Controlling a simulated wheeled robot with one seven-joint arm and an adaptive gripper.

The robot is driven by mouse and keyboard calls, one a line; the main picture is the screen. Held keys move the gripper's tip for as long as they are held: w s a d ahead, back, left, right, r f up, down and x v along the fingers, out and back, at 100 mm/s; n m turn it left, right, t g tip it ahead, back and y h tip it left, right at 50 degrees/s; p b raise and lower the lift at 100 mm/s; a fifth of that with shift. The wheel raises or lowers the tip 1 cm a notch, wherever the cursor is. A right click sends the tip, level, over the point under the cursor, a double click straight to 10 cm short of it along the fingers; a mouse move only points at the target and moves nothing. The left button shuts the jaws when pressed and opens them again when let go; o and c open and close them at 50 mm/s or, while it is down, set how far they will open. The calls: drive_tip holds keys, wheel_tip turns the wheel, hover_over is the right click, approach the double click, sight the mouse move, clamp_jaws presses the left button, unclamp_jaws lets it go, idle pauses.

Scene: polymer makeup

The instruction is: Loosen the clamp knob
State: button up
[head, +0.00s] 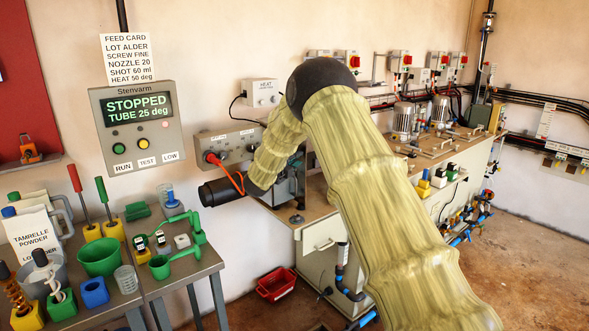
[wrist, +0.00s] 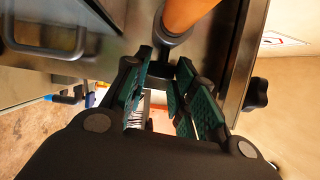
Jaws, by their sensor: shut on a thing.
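My gripper (wrist: 164,82), with dark green ribbed pads, is shut on a dark stem in the wrist view. The stem leads up to a dark collar (wrist: 172,37) around the foot of an orange cylinder (wrist: 188,12). The pads hide much of the stem, and I cannot tell whether it is the clamp knob. A black lobed knob (wrist: 257,96) shows to the right of the pads, apart from them. In the head view my arm reaches to the machine at the back wall, and my gripper is hidden behind it.
Metal plates and a dark handle (wrist: 45,38) lie close to the left of my gripper. A control panel (head: 137,125) reads STOPPED, TUBE 25 deg. A table (head: 190,270) with green, yellow and blue items stands at left. A red crate (head: 276,284) is on the floor.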

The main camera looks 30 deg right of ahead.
drive_tip(key=n+t+h+b, duration=0.1)
drive_tip(key=b, duration=0.2)
drive_tip(key=f+t+h+b, duration=0.1)
drive_tip(key=h+b, duration=0.1)
drive_tip(key=b, duration=0.2)
drive_tip(key=shift+f+n, duration=0.2)
drive_tip(key=shift+n, duration=0.2)
drive_tip(key=shift+n+t+h+b, duration=0.3)
drive_tip(key=shift+t+b, duration=0.1)
drive_tip(key=shift+b, duration=0.3)
drive_tip(key=o, duration=1)
drive_tip(key=shift+r, duration=0.15)
drive_tip(key=v, duration=1.2)
